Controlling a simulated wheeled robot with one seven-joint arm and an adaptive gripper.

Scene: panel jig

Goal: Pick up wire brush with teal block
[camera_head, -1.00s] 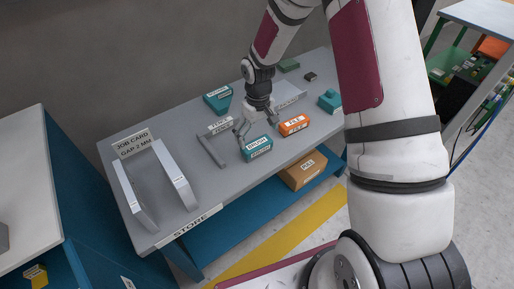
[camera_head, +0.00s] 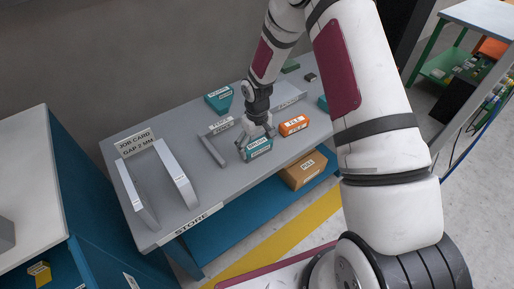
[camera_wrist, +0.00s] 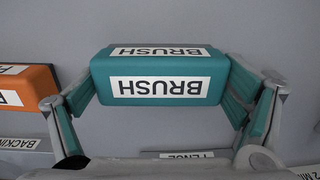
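The teal block labelled BRUSH (camera_head: 258,148) sits on the grey table. In the wrist view the teal block (camera_wrist: 160,76) lies between the two fingers of my gripper (camera_wrist: 160,95). The fingers stand on either side of its short ends, with a narrow gap showing at the right end; the left finger is close to or at the left end. In the head view my gripper (camera_head: 256,138) is low over the block and partly covers it. No brush bristles show in either view.
An orange FILE block (camera_head: 293,125) is close on the right; it also shows in the wrist view (camera_wrist: 27,88). A grey bar (camera_head: 213,152) lies to the left. A teal block (camera_head: 218,99) stands behind. Two upright panels (camera_head: 176,173) stand at the table's left end.

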